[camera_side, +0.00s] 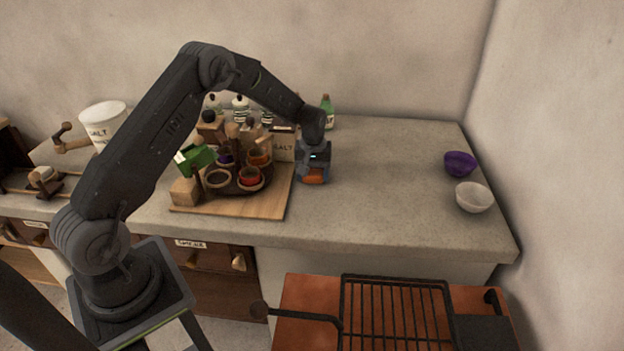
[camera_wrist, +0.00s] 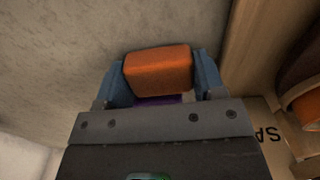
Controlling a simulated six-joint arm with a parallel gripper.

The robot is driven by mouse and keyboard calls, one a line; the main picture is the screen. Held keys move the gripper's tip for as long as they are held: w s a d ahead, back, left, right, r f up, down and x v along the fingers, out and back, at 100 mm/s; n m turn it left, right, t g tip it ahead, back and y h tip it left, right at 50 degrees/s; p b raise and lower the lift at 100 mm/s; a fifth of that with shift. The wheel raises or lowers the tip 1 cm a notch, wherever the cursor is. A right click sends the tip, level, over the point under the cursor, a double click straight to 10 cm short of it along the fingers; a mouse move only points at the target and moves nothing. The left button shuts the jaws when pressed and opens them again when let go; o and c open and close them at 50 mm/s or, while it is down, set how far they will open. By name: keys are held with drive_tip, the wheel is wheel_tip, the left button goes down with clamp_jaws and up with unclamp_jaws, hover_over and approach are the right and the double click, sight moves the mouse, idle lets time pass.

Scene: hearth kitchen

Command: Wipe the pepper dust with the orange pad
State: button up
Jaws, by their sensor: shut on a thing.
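The orange pad (camera_wrist: 158,70) sits between the two blue fingers of my gripper (camera_wrist: 160,82) in the wrist view. My gripper is shut on it. In the side view my gripper (camera_side: 313,176) is over the grey counter, just right of the wooden board, with the pad (camera_side: 313,181) showing low between the fingers. I cannot tell whether the pad touches the counter. A sliver of purple shows behind the pad in the wrist view. I cannot make out any pepper dust in either view.
A wooden board (camera_side: 235,207) holding a round rack of small pots stands close left of my gripper. A green-capped bottle (camera_side: 327,110) is behind it. Purple (camera_side: 459,163) and white (camera_side: 474,197) bowls sit at the right. The counter (camera_side: 395,180) between is clear.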

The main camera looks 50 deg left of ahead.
drive_tip(key=shift+r, duration=4.05)
